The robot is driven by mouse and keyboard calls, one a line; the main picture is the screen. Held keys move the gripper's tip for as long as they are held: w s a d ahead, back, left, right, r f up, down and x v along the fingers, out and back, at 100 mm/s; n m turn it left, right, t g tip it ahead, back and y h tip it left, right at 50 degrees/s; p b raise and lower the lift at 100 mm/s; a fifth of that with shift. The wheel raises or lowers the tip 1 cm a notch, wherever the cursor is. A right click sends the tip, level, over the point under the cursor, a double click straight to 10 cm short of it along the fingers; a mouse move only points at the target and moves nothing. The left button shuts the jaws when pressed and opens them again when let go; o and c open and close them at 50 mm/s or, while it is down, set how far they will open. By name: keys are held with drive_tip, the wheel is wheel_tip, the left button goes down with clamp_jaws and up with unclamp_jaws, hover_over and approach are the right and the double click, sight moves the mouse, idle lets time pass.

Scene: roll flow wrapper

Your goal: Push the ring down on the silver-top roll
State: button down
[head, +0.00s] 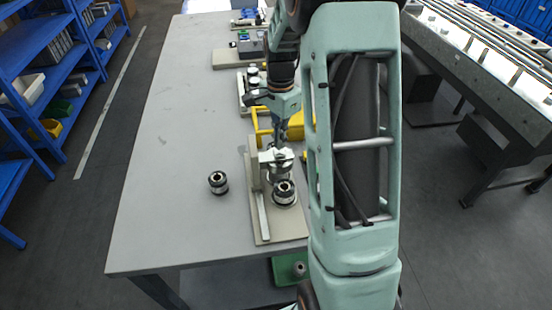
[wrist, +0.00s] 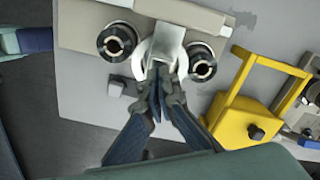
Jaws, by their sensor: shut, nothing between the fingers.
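My gripper (head: 282,146) is shut and empty, pointing down over a bright silver part (head: 271,156) on the beige fixture plate. In the wrist view the fingertips (wrist: 158,78) are at the open end of this curved silver part (wrist: 168,42); whether they touch it I cannot tell. A black roll with a silver core (head: 285,192) stands on the plate at the near side. The wrist view shows two such rolls, one left (wrist: 117,42) and one right (wrist: 203,62) of the silver part. A ring separate from the silver part cannot be made out, and the fingers hide some of it.
Another black-and-silver roll (head: 218,183) stands on the grey table (head: 165,165) left of the fixture plate (head: 262,232). A yellow box with a handle (wrist: 244,121) is close beyond the gripper. More fixtures stand farther back. The table's left side is clear.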

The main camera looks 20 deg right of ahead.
sight(279, 152)
drive_tip(key=shift+f+b, duration=1.5)
drive_tip(key=shift+f, duration=0.9)
drive_tip(key=shift+r, duration=0.15)
drive_tip(key=shift+r+p, duration=3.1)
drive_tip(key=shift+r, duration=1.1)
